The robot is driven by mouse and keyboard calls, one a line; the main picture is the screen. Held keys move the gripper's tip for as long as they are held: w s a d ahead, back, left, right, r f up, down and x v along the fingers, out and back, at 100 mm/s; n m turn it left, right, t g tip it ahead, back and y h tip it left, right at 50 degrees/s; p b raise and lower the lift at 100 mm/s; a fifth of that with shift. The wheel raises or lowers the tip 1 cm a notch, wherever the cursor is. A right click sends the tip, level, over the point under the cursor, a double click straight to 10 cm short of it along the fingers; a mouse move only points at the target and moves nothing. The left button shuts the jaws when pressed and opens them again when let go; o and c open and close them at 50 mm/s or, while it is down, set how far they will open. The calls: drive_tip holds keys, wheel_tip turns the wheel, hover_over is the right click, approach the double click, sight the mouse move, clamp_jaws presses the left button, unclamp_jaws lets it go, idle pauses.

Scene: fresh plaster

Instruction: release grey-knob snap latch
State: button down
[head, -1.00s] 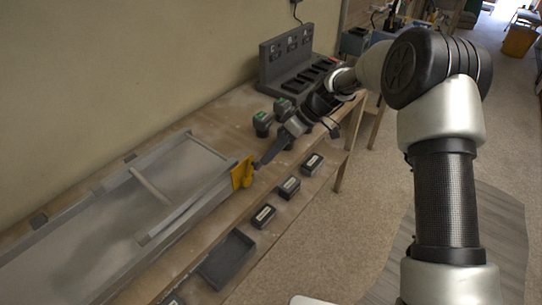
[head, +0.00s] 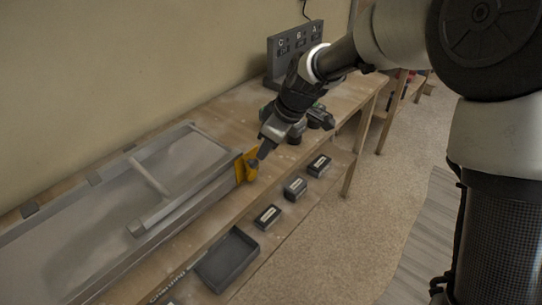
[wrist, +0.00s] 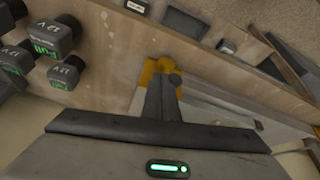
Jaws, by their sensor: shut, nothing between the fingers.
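A yellow latch plate (head: 241,168) stands at the right end of a grey metal frame (head: 187,207) on the wooden bench. A small dark grey knob (head: 253,163) appears at its right side, close to my gripper. In the wrist view the yellow latch part (wrist: 149,72) lies just beyond my fingertips, and a roundish knob-like piece (wrist: 165,64) shows there in dull yellow-grey. My gripper (head: 263,152) is shut and empty, its fingers pointing down at the latch. It also shows in the wrist view (wrist: 163,80). I cannot tell whether the tips touch the knob.
Battery packs marked 12 V (wrist: 58,35) stand on the bench close to my gripper. A grey charger rack (head: 291,48) marked C, B, A is behind. Small dark boxes (head: 295,188) and an empty dark tray (head: 243,239) sit along the lower front ledge. Floor (head: 340,240) is clear.

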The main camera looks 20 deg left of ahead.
sight(254, 161)
drive_tip(key=shift+s+a+t+h+b, duration=0.1)
drive_tip(key=shift+s+a+t+b, duration=0.15)
drive_tip(key=shift+s, duration=0.2)
drive_tip(key=shift+s+a+t+h+b, duration=0.1)
drive_tip(key=shift+s+t+b, duration=0.25)
drive_tip(key=shift+s, duration=0.15)
drive_tip(key=shift+s+a+t+h+b, duration=0.1)
drive_tip(key=shift+s+a+t+b, duration=0.15)
drive_tip(key=shift+s, duration=0.2)
drive_tip(key=shift+s, duration=0.1)
